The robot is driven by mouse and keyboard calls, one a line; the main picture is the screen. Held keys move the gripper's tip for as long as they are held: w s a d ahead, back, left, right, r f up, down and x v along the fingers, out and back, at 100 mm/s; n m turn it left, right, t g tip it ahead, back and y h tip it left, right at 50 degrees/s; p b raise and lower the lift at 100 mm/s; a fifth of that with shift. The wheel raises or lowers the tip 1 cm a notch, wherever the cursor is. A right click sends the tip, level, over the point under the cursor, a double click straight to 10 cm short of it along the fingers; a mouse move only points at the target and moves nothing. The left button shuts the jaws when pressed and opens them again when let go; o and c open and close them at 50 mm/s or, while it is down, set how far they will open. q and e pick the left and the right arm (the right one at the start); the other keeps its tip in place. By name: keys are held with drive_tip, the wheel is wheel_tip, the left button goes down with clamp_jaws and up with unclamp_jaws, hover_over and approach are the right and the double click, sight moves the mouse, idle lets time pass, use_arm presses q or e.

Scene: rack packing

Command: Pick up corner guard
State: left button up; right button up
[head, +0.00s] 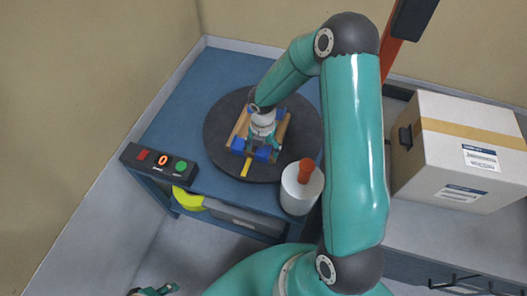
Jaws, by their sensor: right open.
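Small blue blocks, which look like corner guards, sit at the corners of a light brown wooden item on a dark round turntable (218,117). One blue corner guard (238,145) is at the item's front left and another (264,155) at its front, close to my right gripper. My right gripper (260,147) points down over the item with open jaws; its fingers and wrist hide the middle of the item. I cannot tell if it touches a guard. A bit of my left gripper (153,291) shows at the bottom edge, far from the turntable.
A yellow strip (245,168) sticks out at the item's front. A control box (160,161) with red and green buttons and a display reading 0 is at left. A white canister (301,189) with an orange top stands right of the turntable. A large carton (435,150) is at right.

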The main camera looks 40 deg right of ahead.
drive_tip(key=shift+f, duration=0.2)
drive_tip(key=c, duration=1)
drive_tip(key=shift+r, duration=0.15)
drive_tip(key=shift+c, duration=0.2)
